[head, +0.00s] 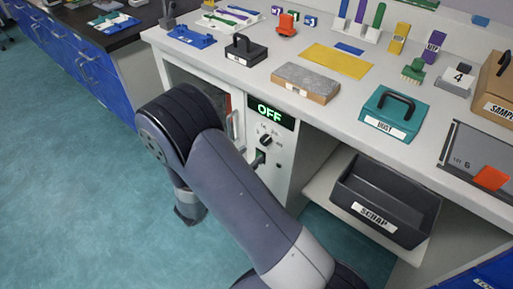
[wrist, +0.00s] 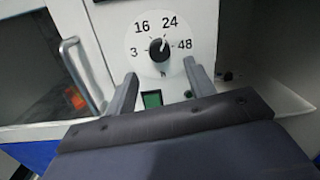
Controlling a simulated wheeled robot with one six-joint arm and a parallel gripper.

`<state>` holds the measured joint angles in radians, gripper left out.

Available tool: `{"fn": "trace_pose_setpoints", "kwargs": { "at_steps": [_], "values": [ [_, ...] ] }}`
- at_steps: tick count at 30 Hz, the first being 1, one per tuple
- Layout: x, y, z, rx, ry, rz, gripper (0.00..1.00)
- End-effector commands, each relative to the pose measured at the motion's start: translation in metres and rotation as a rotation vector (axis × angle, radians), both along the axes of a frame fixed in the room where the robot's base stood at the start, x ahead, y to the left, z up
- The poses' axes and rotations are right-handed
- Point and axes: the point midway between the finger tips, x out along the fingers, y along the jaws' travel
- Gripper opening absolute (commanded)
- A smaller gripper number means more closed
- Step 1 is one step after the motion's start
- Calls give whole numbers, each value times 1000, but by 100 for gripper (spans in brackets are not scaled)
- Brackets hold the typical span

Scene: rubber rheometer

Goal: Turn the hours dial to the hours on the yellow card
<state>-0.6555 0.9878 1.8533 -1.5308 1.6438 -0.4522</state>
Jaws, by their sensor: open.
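The hours dial (wrist: 160,49) is a black knob on a white round face marked 3, 16, 24 and 48, with an h below. Its white pointer line points up and slightly right, towards 24. In the head view the dial (head: 266,141) sits under the green OFF display. My gripper (wrist: 161,80) is open and empty, its fingers left and right below the knob, apart from it. In the head view my arm hides most of the gripper. A flat yellow sheet (head: 338,61) lies on the bench; I cannot read any hours on it. A yellow upright block (head: 399,38) stands farther right.
A green switch (wrist: 152,99) sits below the dial, between the fingers. A door handle (wrist: 78,75) stands out left of the panel. A black scrap bin (head: 385,200) sits on a shelf to the right. Several tools and blocks cover the bench top above.

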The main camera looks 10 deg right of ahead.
Motion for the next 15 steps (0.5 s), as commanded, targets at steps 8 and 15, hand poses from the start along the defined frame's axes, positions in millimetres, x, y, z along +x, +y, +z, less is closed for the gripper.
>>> {"fn": "trace_pose_setpoints", "kwargs": {
  "at_steps": [8, 15],
  "values": [
    [-23, 34, -2, 1, -1, 2, 51],
    [-28, 42, -3, 1, 0, -1, 51]
  ]
}}
